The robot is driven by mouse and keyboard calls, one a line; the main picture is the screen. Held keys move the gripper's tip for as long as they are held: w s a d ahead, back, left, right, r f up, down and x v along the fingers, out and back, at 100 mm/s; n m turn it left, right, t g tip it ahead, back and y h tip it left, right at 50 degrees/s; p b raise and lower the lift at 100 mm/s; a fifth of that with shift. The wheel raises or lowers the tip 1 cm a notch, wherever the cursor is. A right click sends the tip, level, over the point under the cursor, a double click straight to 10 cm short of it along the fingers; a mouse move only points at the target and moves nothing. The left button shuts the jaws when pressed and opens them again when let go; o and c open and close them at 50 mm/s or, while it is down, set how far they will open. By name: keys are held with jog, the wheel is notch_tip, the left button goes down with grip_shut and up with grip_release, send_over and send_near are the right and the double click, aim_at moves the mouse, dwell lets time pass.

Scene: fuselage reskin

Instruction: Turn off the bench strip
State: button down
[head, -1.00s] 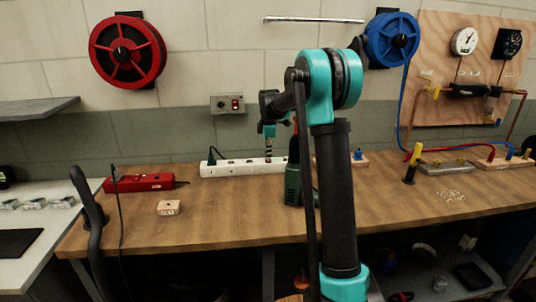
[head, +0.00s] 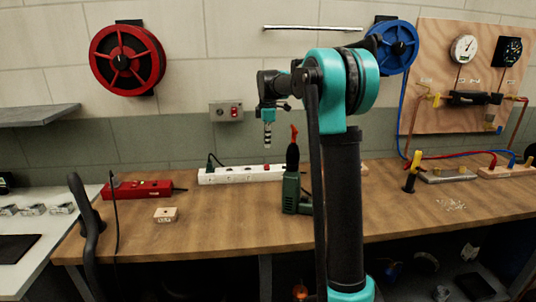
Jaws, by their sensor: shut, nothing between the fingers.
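A long white power strip (head: 228,176) with several sockets lies along the back of the wooden bench, a dark plug standing at its left end. A small reddish spot shows near its right end; its switch position is too small to tell. A red strip-like box (head: 138,189) with a dark cable lies farther left on the bench. My gripper (head: 267,146) points down, shut and empty, above the right half of the white strip in the picture, with a gap below its tips. My arm stands to the right of it and hides part of the bench.
A small wooden block (head: 166,214) lies at the front left. The bench's front middle is clear.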

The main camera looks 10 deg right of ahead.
aim_at(266, 165)
jog(key=shift+s+r, duration=0.15)
jog(key=shift+r, duration=0.85)
jog(key=shift+s+r, duration=0.1)
jog(key=shift+r, duration=0.9)
jog(key=shift+w+a+r, duration=0.15)
jog(key=shift+w+r, duration=0.05)
jog(key=shift+w, duration=0.45)
jog(key=f, duration=0.4)
jog(key=w+f, duration=0.1)
jog(key=f, duration=0.9)
jog(key=shift+w, duration=0.35)
